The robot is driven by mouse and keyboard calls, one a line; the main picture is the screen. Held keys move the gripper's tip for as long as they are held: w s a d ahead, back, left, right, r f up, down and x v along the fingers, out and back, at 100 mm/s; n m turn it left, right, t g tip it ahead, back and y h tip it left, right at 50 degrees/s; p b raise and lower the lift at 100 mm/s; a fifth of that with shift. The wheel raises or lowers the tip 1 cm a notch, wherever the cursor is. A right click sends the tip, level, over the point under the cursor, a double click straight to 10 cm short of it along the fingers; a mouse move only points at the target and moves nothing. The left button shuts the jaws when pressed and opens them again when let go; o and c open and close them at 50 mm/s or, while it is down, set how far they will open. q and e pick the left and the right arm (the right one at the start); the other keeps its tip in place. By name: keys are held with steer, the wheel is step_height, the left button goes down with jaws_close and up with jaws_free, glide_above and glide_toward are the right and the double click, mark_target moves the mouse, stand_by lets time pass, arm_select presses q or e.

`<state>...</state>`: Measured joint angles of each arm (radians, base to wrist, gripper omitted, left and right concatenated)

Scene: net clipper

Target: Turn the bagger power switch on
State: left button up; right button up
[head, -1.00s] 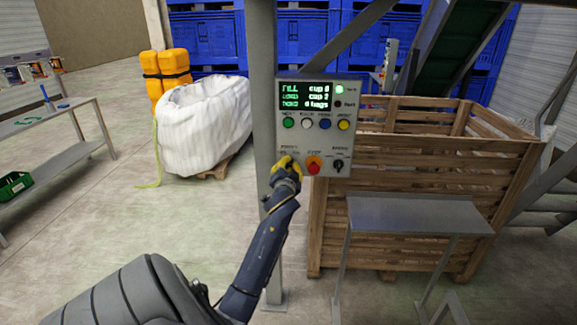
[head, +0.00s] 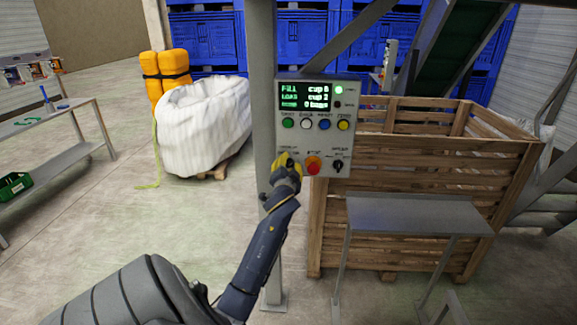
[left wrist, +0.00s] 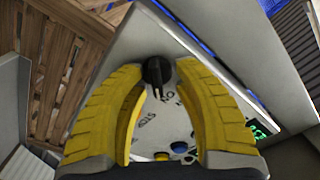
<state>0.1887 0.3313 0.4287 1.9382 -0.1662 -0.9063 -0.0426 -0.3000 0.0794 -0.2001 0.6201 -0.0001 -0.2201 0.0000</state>
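The bagger control panel (head: 343,152) is a grey box on a post, with a screen, a row of coloured buttons and knobs. The power switch is a black knob (left wrist: 157,71) near the panel's lower left corner, seen in the left wrist view with a light pointer on its lower side. My left gripper (head: 286,160) hides the knob in the head view. In the wrist view its yellow fingers (left wrist: 158,72) close in on both sides of the knob, seemingly touching it. My right gripper is not in view.
A red stop button (head: 313,165) sits just right of my left gripper, with the black speed knob (head: 338,165) beyond it. A grey side table (head: 415,215) and a wooden crate (head: 425,170) stand to the right. A white sack (head: 203,125) stands at left.

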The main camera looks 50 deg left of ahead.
arm_select(q)
steer(key=shift+f, duration=0.15)
steer(key=shift+s+d+f, duration=0.1)
steer(key=shift+s+d, duration=0.2)
steer(key=v, duration=1.1)
steer(key=shift+d, duration=0.1)
